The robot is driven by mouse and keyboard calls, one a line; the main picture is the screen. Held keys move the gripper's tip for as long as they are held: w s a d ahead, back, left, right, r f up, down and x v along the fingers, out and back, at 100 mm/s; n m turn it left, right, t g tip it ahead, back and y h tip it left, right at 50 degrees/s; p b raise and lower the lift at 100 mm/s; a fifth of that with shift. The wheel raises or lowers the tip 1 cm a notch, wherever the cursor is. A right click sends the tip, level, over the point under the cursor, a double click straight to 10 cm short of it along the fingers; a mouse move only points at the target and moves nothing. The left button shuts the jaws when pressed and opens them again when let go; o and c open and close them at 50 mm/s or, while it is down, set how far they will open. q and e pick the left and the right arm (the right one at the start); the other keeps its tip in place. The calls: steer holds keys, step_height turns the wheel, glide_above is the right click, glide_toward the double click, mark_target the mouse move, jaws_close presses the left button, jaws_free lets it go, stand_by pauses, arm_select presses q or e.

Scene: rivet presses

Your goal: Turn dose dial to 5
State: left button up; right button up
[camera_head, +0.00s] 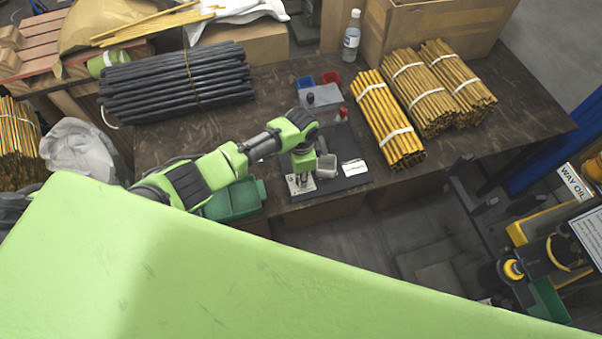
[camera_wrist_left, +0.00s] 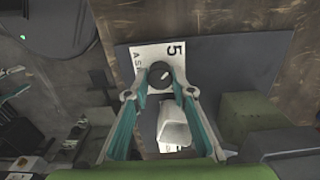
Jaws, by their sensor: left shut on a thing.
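The dose dial (camera_wrist_left: 159,75) is a round black knob with a white pointer mark, on a white card (camera_wrist_left: 145,53). A large black 5 is printed on the card's upper right, and the mark appears to point roughly up and right toward it. My left gripper (camera_wrist_left: 159,92) reaches down with one finger on each side of the knob and is shut on it. In the head view the left gripper (camera_head: 301,178) is over the white card (camera_head: 298,186) at the table's front edge; the knob is hidden there. My right gripper is not in view.
A pale grey cup-like block (camera_head: 327,166) stands just right of the left gripper, and a green bin (camera_head: 235,201) is to its left. Bundles of brass rods (camera_head: 387,118) and dark rods (camera_head: 178,83) lie on the table (camera_head: 275,82). A bottle (camera_head: 351,36) stands behind.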

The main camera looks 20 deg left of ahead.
arm_select(q)
steer(key=shift+n, duration=0.3)
steer(key=o, duration=1.1)
steer(key=shift+r, duration=0.1)
step_height(320, 180, up, 12)
stand_by(0.5)
